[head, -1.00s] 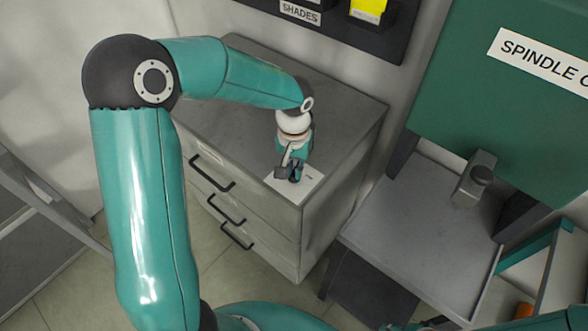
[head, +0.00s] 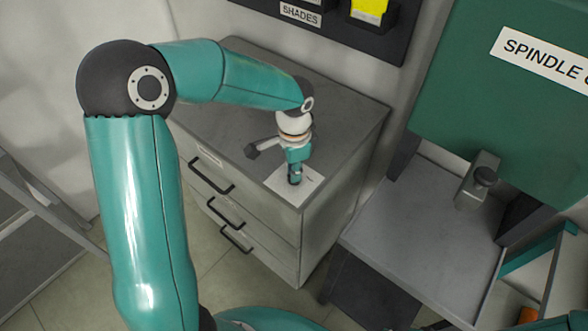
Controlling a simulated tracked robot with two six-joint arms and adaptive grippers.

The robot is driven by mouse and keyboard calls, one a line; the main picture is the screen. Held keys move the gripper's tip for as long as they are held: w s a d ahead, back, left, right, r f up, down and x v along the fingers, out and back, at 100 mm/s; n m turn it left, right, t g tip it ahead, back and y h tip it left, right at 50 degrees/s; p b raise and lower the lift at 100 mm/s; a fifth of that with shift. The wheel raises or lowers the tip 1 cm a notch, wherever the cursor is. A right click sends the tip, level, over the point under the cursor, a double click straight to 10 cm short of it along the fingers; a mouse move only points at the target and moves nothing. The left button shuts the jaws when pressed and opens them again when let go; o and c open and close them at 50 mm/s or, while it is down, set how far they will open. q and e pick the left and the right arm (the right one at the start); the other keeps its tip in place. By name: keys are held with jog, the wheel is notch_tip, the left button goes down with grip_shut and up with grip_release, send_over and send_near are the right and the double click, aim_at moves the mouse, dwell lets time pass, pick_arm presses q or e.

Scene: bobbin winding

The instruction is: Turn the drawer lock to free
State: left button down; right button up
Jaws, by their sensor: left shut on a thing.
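My left gripper (head: 294,178) points down at the white plate (head: 308,189) on the front corner of the grey drawer cabinet's top. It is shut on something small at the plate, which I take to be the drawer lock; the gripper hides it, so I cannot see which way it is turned. The cabinet (head: 345,120) has several drawers with dark handles (head: 211,179) on its front, all closed. My right gripper does not show.
A dark shelf with a SHADES label (head: 301,15) is at the back. The cabinet top is otherwise clear.

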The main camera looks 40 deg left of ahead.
pick_arm(q)
jog(key=shift+m, duration=1.2)
jog(key=c, duration=1.2)
grip_release()
jog(key=shift+c, duration=0.2)
notch_tip(320, 180, up, 12)
jog(key=shift+f, duration=0.1)
